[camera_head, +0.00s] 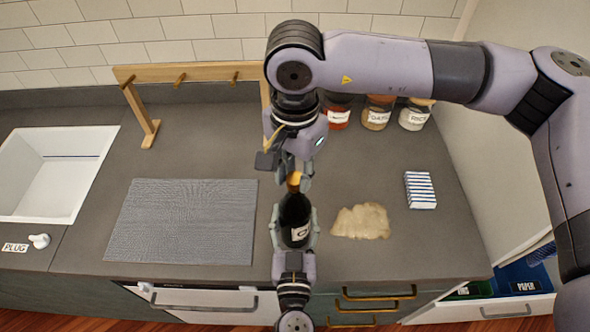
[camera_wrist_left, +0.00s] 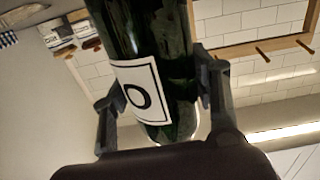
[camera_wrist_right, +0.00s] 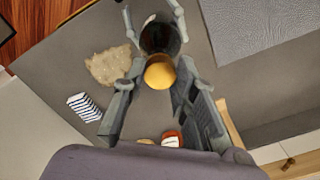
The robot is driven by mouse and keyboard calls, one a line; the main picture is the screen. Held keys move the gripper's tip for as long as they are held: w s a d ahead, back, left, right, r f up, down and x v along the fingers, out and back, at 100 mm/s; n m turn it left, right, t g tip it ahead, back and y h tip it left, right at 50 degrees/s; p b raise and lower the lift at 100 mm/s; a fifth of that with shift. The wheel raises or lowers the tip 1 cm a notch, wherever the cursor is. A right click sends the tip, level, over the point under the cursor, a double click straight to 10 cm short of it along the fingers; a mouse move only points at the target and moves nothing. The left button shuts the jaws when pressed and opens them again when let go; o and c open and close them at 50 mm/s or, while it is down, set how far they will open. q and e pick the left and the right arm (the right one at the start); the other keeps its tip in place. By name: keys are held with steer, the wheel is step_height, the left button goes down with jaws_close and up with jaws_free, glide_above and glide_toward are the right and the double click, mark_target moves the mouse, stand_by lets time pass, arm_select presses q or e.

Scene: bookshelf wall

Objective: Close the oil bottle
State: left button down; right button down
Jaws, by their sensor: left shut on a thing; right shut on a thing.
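The dark green oil bottle (camera_head: 293,212) stands over the counter's front part, its white label facing my left arm. My left gripper (camera_head: 295,238) is shut around its body from the front. The bottle and its label (camera_wrist_left: 143,92) fill the middle of the left wrist view. My right gripper (camera_head: 292,176) comes down from above and is shut on the tan stopper (camera_head: 294,181). In the right wrist view the stopper (camera_wrist_right: 159,72) lies between the fingers, in line with the bottle (camera_wrist_right: 158,36). Whether it sits in the neck or just above it is hidden.
A tan cloth-like patch (camera_head: 361,221) and a blue-striped box (camera_head: 420,190) lie to the right. A grey mat (camera_head: 182,222) and white sink (camera_head: 50,172) are to the left. Labelled jars (camera_head: 377,113) and a wooden rack (camera_head: 185,72) stand at the back.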

steer(key=m, duration=2.2)
steer(key=c, duration=1.2)
jaws_free()
step_height(320, 180, up, 12)
steer(key=shift+f, duration=0.1)
